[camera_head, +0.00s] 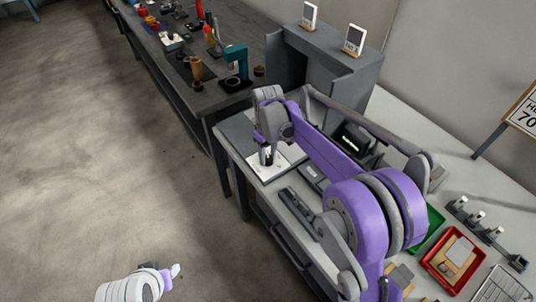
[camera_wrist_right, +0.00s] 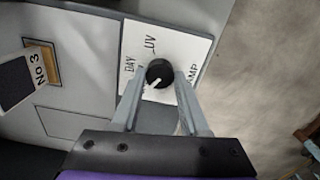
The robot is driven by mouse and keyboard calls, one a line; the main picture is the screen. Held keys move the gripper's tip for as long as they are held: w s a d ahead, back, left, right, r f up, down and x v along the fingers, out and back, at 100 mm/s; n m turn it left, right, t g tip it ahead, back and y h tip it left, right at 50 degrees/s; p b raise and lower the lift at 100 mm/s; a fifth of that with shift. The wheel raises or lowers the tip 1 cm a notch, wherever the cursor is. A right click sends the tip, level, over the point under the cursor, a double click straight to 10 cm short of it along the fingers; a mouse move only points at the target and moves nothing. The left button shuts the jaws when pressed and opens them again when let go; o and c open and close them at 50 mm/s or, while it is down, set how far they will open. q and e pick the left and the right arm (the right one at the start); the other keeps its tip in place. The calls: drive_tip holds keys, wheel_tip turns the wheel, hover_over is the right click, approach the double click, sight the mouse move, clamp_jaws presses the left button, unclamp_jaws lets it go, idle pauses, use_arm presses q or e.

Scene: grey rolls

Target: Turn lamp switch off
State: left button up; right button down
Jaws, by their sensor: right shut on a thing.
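The lamp switch is a round black knob (camera_wrist_right: 159,72) with a white pointer mark, on a white plate (camera_wrist_right: 185,45) printed "DAY", "UV" and a partly hidden word ending "AMP". The pointer mark is toward the lower left in the right wrist view. My right gripper (camera_wrist_right: 160,88) is shut on the knob, one finger on each side. In the head view the right gripper (camera_head: 267,158) reaches down to the white plate (camera_head: 285,160) on the bench; the knob is hidden there. My left gripper (camera_head: 174,273) shows small at the bottom, away from the bench; its opening is unclear.
A "No 3" label (camera_wrist_right: 41,64) sits beside the plate. The bench (camera_head: 400,110) also bears a dark device with a lit display (camera_head: 352,141), a red tray (camera_head: 433,262) and a green tray (camera_head: 428,233). Another bench (camera_head: 160,50) with tools stands behind. Open floor lies left.

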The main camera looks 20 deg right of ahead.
sight(268, 158)
idle(0.4)
drive_tip(key=shift+c, duration=2)
unclamp_jaws()
drive_tip(key=shift+r, duration=0.1)
wheel_tip(268, 158, up, 11)
drive_tip(key=shift+p, duration=0.4)
drive_tip(key=shift+f, duration=0.2)
